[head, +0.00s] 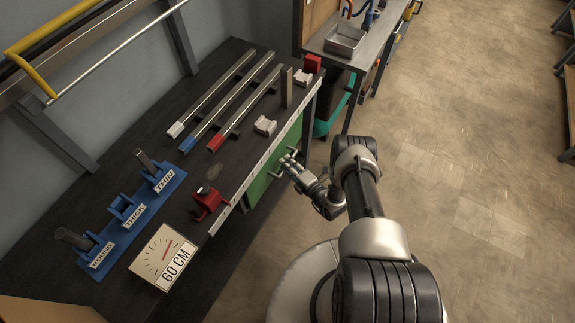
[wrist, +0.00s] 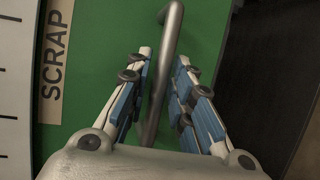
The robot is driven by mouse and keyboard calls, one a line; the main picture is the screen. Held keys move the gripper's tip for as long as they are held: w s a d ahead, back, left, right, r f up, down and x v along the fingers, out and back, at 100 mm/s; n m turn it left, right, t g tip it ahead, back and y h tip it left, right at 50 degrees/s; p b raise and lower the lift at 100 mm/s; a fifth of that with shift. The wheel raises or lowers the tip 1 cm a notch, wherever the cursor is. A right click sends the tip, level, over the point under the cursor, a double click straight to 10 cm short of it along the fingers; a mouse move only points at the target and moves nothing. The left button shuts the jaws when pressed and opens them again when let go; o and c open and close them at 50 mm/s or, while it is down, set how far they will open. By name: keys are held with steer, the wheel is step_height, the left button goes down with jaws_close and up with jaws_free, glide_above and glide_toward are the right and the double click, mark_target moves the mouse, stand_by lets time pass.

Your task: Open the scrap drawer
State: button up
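The scrap drawer (head: 262,187) has a green front under the bench's front edge and looks shut. In the wrist view its green front (wrist: 100,50) carries a SCRAP label (wrist: 55,65) on the left. A grey metal bar handle (wrist: 171,40) runs lengthwise between my gripper's fingers. My gripper (wrist: 163,65) is open, one finger on each side of the handle, with visible gaps. In the head view my gripper (head: 287,163) is at the drawer front. The handle's lower end is partly hidden by my gripper.
The dark workbench (head: 145,135) holds metal bars with coloured ends, a blue holder rack (head: 130,217), a red clamp (head: 207,201) and a 60 CM gauge sign (head: 165,257). A second bench (head: 345,65) stands at the back. The floor (head: 460,170) to the right is clear.

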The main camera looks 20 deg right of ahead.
steer(key=shift+w+a, duration=0.1)
steer(key=shift+w, duration=0.15)
steer(key=shift+c, duration=0.5)
jaws_close()
